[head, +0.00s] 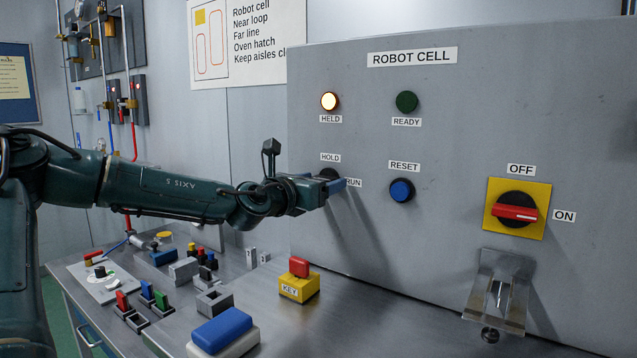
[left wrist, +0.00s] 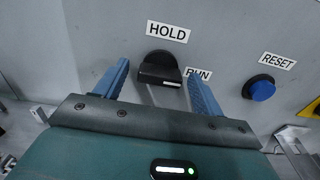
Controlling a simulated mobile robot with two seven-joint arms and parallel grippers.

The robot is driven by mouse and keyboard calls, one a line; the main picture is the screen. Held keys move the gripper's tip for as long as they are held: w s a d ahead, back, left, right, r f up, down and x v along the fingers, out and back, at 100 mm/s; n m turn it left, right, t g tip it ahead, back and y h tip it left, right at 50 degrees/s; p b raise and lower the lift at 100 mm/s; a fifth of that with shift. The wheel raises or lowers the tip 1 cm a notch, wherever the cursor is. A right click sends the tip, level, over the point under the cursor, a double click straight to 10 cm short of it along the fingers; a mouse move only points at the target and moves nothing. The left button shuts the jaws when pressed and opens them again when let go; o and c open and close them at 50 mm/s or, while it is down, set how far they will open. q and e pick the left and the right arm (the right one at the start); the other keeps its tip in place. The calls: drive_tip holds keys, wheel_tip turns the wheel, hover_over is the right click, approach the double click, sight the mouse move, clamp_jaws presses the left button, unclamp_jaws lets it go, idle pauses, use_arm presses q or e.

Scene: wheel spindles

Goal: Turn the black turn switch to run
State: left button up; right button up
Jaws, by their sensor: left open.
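The black turn switch (head: 328,173) is on the grey panel, under the HOLD label and left of the RUN label. In the left wrist view the switch (left wrist: 160,66) sits between the two blue fingers, with HOLD above it and RUN to its right. My right gripper is not in view.
The HELD lamp (head: 329,101) glows; the green READY lamp (head: 406,102) looks dark. A blue RESET button (head: 401,190) is right of the switch. A red switch (head: 515,213) and a clear hinged cover (head: 500,290) are farther right. Several loose parts lie on the bench below.

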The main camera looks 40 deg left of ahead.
use_arm(q)
drive_tip(key=shift+s, duration=0.1)
drive_tip(key=s+d+b, duration=0.1)
drive_tip(key=s, duration=1.2)
drive_tip(key=shift+d, duration=0.25)
